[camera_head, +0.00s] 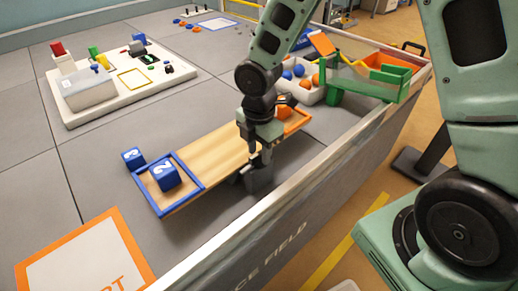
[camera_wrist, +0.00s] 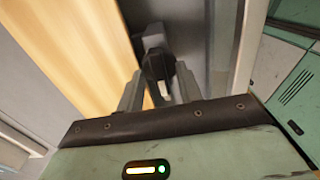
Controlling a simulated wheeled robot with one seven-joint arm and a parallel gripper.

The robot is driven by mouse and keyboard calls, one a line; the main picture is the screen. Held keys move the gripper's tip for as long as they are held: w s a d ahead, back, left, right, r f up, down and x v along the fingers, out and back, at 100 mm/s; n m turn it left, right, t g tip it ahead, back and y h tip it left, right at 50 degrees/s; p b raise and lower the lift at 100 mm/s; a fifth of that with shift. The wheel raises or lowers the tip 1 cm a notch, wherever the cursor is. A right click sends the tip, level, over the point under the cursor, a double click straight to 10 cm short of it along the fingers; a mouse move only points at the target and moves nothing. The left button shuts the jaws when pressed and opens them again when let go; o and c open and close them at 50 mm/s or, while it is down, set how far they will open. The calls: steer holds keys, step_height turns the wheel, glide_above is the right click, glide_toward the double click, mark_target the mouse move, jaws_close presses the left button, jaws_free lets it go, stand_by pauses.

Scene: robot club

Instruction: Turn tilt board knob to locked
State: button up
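The tilt board (camera_head: 222,155) is a wooden plank with a blue-rimmed tray at its near left end and an orange-rimmed tray at its far right end. It slopes down toward the blue end. Its dark knob (camera_wrist: 156,66), with a pale mark, sits beside the plank on a grey support (camera_head: 260,182). My gripper (camera_head: 261,160) points down at the board's right side. In the wrist view my gripper's two fingers (camera_wrist: 159,88) stand apart on either side of the knob. I cannot tell whether they press on it.
The field wall (camera_head: 290,205) runs close on the right. A bin of balls (camera_head: 303,92) and a green stand (camera_head: 350,82) are behind. A white block board (camera_head: 118,102) is far left.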

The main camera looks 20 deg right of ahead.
jaws_close()
steer(key=shift+m, duration=0.4)
steer(key=m+p, duration=0.1)
steer(key=m, duration=0.2)
steer(key=shift+m, duration=0.4)
steer(key=m+p, duration=0.1)
steer(key=m, duration=0.3)
steer(key=shift+r, duration=0.1)
steer(key=m+p, duration=0.1)
steer(key=m, duration=0.4)
steer(key=m+p, duration=0.1)
steer(key=m, duration=0.3)
steer(key=shift+p, duration=0.3)
steer(key=shift+m, duration=0.3)
